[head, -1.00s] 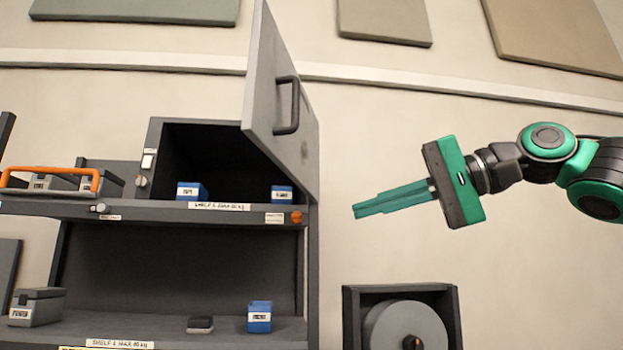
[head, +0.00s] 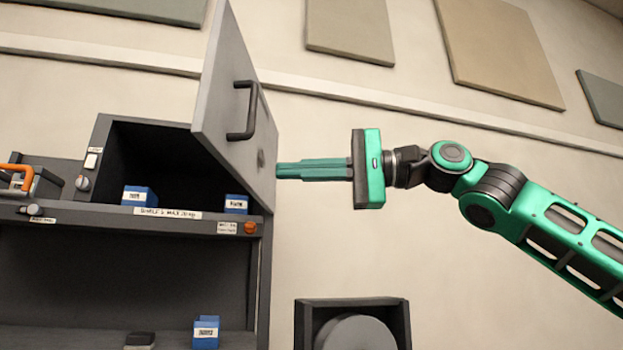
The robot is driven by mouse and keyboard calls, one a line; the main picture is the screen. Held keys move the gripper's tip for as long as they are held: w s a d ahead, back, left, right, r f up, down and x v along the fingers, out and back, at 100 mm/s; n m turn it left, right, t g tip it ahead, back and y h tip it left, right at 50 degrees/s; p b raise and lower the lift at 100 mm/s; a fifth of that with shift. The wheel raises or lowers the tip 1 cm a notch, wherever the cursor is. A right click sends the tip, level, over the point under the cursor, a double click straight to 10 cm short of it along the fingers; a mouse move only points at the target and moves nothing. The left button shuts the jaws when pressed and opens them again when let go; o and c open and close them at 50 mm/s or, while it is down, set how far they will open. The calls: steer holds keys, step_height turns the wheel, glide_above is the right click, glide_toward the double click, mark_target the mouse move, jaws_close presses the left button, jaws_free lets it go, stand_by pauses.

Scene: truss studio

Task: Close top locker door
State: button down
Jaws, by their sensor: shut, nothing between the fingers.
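The top locker (head: 108,130) is an open dark box on the upper shelf. Its grey door (head: 222,85) stands wide open, hinged at the right side, with a dark bar handle (head: 245,110) on the face toward the right. My gripper (head: 277,171) is shut and empty. It points left, with its fingertips right at the door's right edge, below the handle. I cannot tell whether the tips touch the door. Two blue boxes, one on the left (head: 139,196) and one on the right (head: 236,204), sit in the locker's opening.
The shelf edge (head: 180,220) carries labels and an orange knob (head: 250,228). An orange-handled case (head: 28,182) stands at the left. A dark frame with a grey reel (head: 355,330) is below my gripper.

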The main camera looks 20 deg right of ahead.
mark_target(239, 172)
steer(key=x, duration=0.6)
steer(key=shift+a, duration=0.2)
